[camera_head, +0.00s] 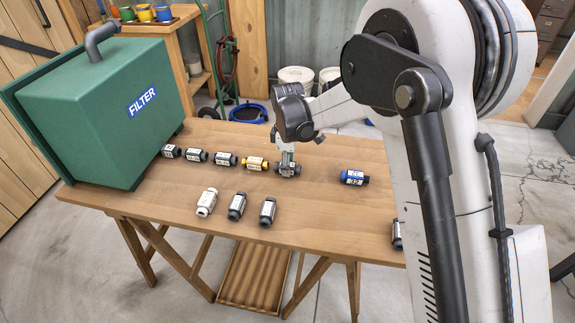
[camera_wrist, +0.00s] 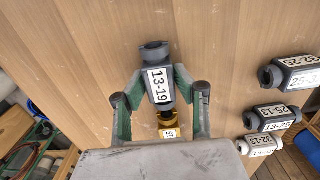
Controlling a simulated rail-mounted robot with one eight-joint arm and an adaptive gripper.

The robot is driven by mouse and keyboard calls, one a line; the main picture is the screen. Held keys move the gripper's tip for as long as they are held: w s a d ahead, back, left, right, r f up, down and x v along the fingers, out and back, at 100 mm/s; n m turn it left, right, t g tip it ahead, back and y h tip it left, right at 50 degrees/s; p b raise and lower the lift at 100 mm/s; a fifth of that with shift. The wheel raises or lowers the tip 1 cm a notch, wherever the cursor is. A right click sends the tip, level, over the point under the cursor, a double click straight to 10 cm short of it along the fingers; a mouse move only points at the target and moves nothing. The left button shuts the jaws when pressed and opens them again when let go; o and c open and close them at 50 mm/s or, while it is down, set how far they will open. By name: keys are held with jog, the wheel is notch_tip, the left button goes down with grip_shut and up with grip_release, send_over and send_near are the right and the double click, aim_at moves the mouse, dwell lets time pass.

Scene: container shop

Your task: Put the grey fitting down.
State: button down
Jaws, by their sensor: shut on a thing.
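A grey fitting (camera_wrist: 158,85) labelled 13-19 sits between the two green fingers of my gripper (camera_wrist: 159,87) in the wrist view. The fingertips press on its sides. In the head view the same fitting (camera_head: 288,170) is at the right end of a row on the wooden table (camera_head: 320,215), just right of a yellow fitting (camera_head: 257,163). It is at or very near the tabletop; I cannot tell whether it touches. My gripper (camera_head: 288,160) points down over it. The yellow fitting (camera_wrist: 168,130) also shows behind it in the wrist view, partly hidden by my gripper.
Dark grey fittings (camera_head: 226,159) continue the row to the left, towards the green FILTER box (camera_head: 100,115). A white fitting (camera_head: 207,202) and two grey ones (camera_head: 236,207) lie in front. A blue fitting (camera_head: 353,177) lies to the right, with bare table between.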

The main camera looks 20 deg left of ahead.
jog(key=c, duration=1.4)
grip_release()
jog(key=shift+o, duration=0.2)
notch_tip(320, 180, up, 12)
jog(key=p, duration=0.1)
jog(key=shift+r, duration=0.15)
